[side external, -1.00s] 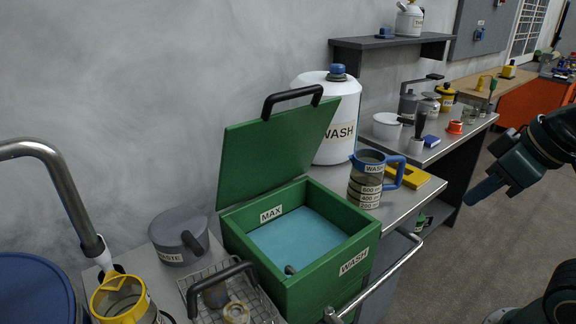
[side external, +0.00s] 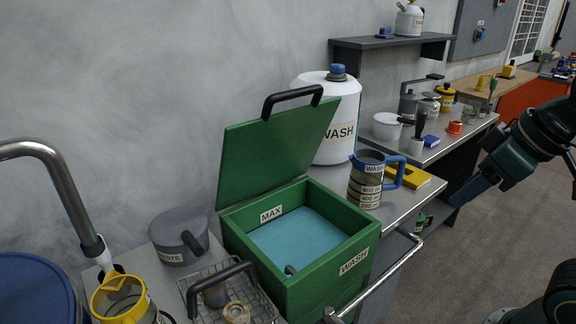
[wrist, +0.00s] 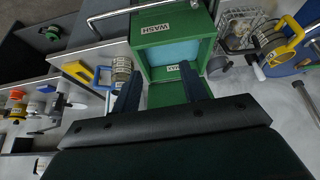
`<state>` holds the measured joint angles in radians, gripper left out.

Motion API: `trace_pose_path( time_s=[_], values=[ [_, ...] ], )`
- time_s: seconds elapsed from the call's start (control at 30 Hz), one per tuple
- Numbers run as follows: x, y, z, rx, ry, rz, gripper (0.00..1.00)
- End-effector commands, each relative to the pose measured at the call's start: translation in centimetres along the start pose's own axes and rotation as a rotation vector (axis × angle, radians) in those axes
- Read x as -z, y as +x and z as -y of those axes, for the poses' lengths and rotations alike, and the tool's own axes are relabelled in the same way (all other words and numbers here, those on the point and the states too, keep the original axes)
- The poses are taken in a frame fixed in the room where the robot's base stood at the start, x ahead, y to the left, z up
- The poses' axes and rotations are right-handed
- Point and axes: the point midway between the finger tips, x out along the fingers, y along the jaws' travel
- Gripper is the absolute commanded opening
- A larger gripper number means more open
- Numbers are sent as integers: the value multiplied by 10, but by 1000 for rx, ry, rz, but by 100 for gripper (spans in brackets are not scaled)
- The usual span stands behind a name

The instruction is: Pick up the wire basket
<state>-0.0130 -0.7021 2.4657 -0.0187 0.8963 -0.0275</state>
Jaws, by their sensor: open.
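The wire basket (side external: 264,304) stands on the steel worktop at the bottom of the side view, left of the green wash box. It has a black handle (side external: 218,278) and holds a small dark cup and a pale yellowish ring-shaped piece. Its lower edge is cut off by the frame. In the wrist view the basket (wrist: 246,13) is at the upper right, beyond the box. My gripper (side external: 466,190) is at the right of the side view, well away from the basket. Its two fingers (wrist: 160,88) are apart and nothing shows between them.
The green wash box (side external: 318,281) has its lid raised and blue liquid inside. A grey waste pot (side external: 172,243), a yellow-rimmed jug (side external: 103,303) and a curved metal pipe (side external: 62,180) crowd the basket. A blue-handled jug (side external: 365,182) stands right of the box.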

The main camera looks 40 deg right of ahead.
Motion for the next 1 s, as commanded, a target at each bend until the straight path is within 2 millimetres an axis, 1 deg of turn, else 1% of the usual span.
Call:
trace_pose_path(
  time_s=[0.27,0.47,0.6,0.77,1.0],
  values=[
    [47,9,22,68,-189,33,43],
    [86,24,44,133,-355,54,43],
    [110,38,62,181,-470,66,43],
    [136,57,85,236,-597,76,43],
    [167,92,122,326,-787,87,43]
  ],
)
